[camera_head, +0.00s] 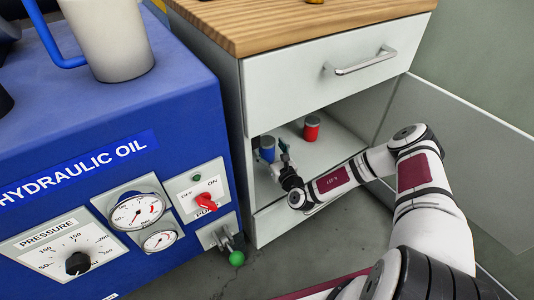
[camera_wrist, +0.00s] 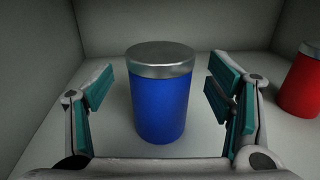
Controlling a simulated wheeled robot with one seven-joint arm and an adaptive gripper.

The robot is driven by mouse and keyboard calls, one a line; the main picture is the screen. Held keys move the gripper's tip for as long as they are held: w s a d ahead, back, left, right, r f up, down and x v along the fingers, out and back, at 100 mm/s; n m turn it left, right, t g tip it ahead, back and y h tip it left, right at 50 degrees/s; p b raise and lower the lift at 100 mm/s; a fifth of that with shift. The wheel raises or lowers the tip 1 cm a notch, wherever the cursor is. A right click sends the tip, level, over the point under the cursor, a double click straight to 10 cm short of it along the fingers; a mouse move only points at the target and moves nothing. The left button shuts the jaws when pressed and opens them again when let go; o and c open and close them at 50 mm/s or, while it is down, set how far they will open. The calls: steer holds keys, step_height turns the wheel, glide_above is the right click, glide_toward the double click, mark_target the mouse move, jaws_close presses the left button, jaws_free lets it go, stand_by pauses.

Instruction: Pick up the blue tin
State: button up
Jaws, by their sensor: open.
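The blue tin (camera_wrist: 160,95) stands upright on the cabinet shelf, with a silver lid. In the wrist view it is between the open fingers of my gripper (camera_wrist: 163,100), with a gap on each side. In the head view the blue tin (camera_head: 267,150) is at the left inside the open cabinet. My gripper (camera_head: 285,158) reaches into the cabinet beside it there and is empty.
A red tin (camera_head: 311,128) stands right of the blue tin, and it also shows in the wrist view (camera_wrist: 301,82). The white cabinet (camera_head: 247,110) has a closed drawer (camera_head: 335,72) above the opening. Its door (camera_head: 460,140) hangs open at right. A blue hydraulic oil unit (camera_head: 150,110) stands left.

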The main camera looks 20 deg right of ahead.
steer(key=shift+w+a+b, duration=0.1)
steer(key=shift+w+b, duration=0.2)
steer(key=shift+w, duration=0.75)
steer(key=c, duration=1.5)
steer(key=shift+r, duration=0.25)
